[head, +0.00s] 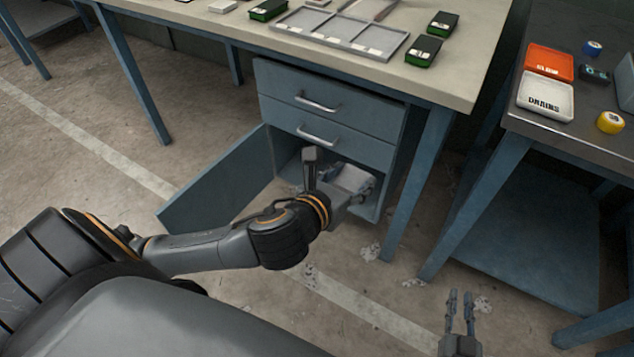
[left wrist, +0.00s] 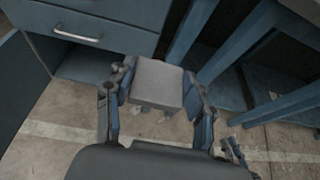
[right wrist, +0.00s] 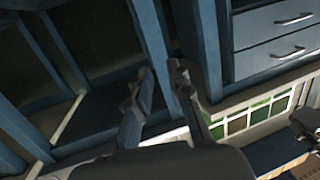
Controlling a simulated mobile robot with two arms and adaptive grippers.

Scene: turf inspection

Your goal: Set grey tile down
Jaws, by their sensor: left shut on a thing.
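The grey tile (left wrist: 157,82) is a square, plain block held between the fingers of my left gripper (left wrist: 160,88) in the left wrist view. In the head view, my left gripper (head: 346,186) is in front of the open lower compartment of the blue cabinet (head: 325,100), and the tile is hard to make out there behind my wrist. The tile appears above the floor, apart from the cabinet. My right gripper (head: 462,305) is low at the right of the head view, its fingers apart and empty; they also show in the right wrist view (right wrist: 160,85).
The cabinet door (head: 215,185) stands open to the left. Above, the bench top (head: 470,75) bears a grey divided tray (head: 290,42) and green-black boxes (head: 423,51). A side table (head: 600,125) holds an orange tray (head: 549,62) and a white tray (head: 546,96). Pale scraps (head: 370,251) lie on the floor.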

